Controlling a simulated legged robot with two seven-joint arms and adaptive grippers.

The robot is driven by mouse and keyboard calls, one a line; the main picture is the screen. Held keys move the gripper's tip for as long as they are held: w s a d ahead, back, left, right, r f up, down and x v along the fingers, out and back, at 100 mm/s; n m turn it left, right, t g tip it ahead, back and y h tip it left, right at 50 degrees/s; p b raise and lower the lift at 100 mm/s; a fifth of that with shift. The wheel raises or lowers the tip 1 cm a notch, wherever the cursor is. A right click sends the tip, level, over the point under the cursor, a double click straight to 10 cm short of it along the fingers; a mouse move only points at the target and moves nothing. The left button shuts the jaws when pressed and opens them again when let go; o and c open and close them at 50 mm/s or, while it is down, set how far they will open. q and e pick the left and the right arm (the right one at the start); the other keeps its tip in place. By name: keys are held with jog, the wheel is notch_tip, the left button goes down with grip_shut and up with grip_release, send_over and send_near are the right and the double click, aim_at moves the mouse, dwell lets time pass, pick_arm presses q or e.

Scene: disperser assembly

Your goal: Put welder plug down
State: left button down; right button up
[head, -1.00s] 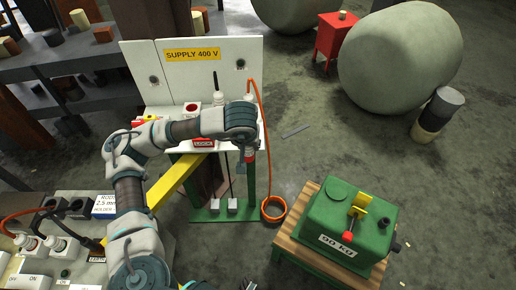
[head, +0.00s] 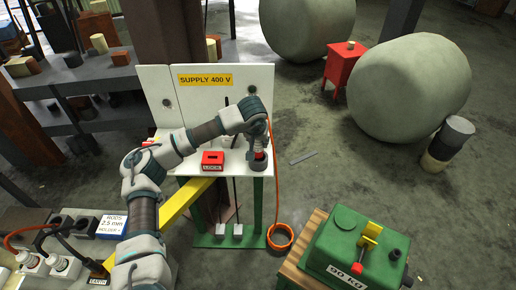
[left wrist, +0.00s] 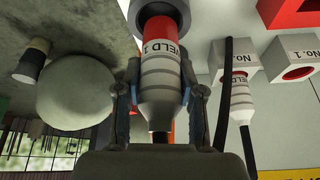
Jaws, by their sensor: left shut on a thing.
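The welder plug (left wrist: 160,80), pale grey with ribs, a red band and a "WELD 1" label, is between the fingers of my left gripper (left wrist: 160,98) in the left wrist view. The gripper is shut on it. The plug's red end meets a dark grey ring (left wrist: 160,14); how deep it sits is hidden. In the head view my left gripper (head: 258,140) is at the right end of the white shelf of the "SUPPLY 400 V" stand (head: 222,92), just above the grey ring (head: 257,162). My right gripper is not in view.
A red "LOCK" box (head: 212,160) stands left of the gripper. Another plug (left wrist: 241,98) sits at a "No. 1" socket (left wrist: 233,60). An orange cable (head: 280,236) hangs down to the floor. A green "90 KG" block (head: 350,250) stands at front right.

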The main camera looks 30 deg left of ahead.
aim_at(259, 148)
pick_arm(q)
jog(key=f, duration=0.3)
jog(key=shift+d+f, duration=0.1)
jog(key=shift+d, duration=0.1)
jog(key=shift+a+f, duration=0.1)
jog(key=shift+a, duration=0.05)
jog(key=c, duration=0.7)
grip_release()
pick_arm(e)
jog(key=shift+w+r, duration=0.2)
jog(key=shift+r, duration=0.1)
pick_arm(q)
jog(key=shift+s+r, duration=0.1)
jog(key=shift+r, duration=0.1)
jog(key=v, duration=1.1)
jog(key=shift+s+r+p, duration=0.1)
jog(key=shift+r+p, duration=0.2)
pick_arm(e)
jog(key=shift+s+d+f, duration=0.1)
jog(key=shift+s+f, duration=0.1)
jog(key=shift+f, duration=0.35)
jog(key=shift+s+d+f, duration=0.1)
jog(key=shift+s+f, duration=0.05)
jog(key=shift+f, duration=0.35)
